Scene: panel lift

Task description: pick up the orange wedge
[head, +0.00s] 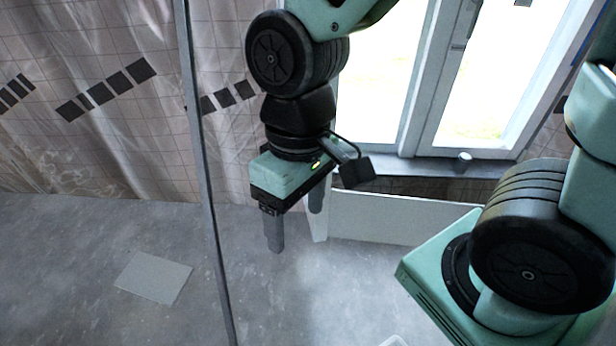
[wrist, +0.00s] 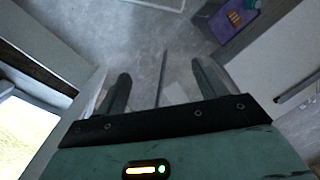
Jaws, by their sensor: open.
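My gripper (head: 295,218) hangs pointing down in the head view, its two grey fingers apart with nothing between them. In the wrist view my gripper (wrist: 160,74) also shows open and empty above the grey floor. A small orange patch (wrist: 235,18) lies on a purple surface (wrist: 222,32) near the top right of the wrist view, well beyond the fingertips. It is too small to tell for certain whether it is the orange wedge. No orange thing shows in the head view.
A thin upright pole (head: 205,170) stands left of my gripper. A white panel (head: 400,220) stands behind it, below the window (head: 480,90). A flat grey sheet (head: 153,277) lies on the floor at left. Bare floor (head: 70,240) surrounds it.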

